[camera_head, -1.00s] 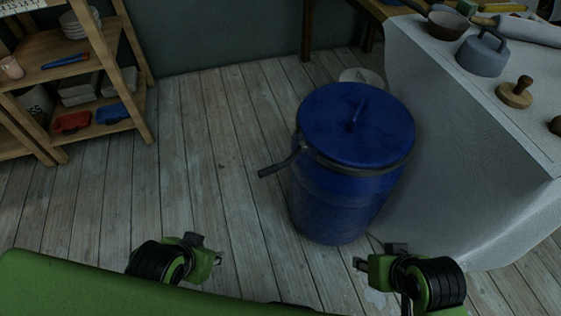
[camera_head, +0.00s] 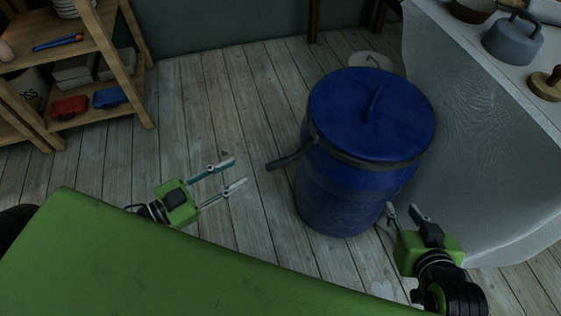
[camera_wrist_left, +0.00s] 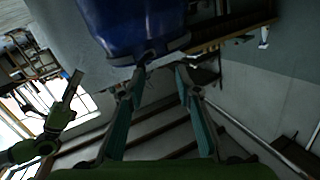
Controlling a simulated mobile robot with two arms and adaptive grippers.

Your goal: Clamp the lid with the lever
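A blue barrel (camera_head: 345,205) stands upright on the floor with a blue lid (camera_head: 372,115) on top. The lid has a raised handle. A dark clamp ring runs around the rim, and its lever (camera_head: 289,159) sticks out to the left, away from the barrel wall. My left gripper (camera_head: 240,172) is open and empty, left of the lever and apart from it. In the left wrist view its two fingers (camera_wrist_left: 160,75) are spread, with the barrel (camera_wrist_left: 130,25) beyond them. My right gripper (camera_head: 402,212) is at the barrel's lower right; its fingers are partly seen.
A cloth-covered table (camera_head: 470,130) with pots stands close to the barrel's right. A wooden shelf (camera_head: 115,60) is at the far left. A pale round lid-like object (camera_head: 371,61) lies on the floor behind the barrel. The floor left of the barrel is clear.

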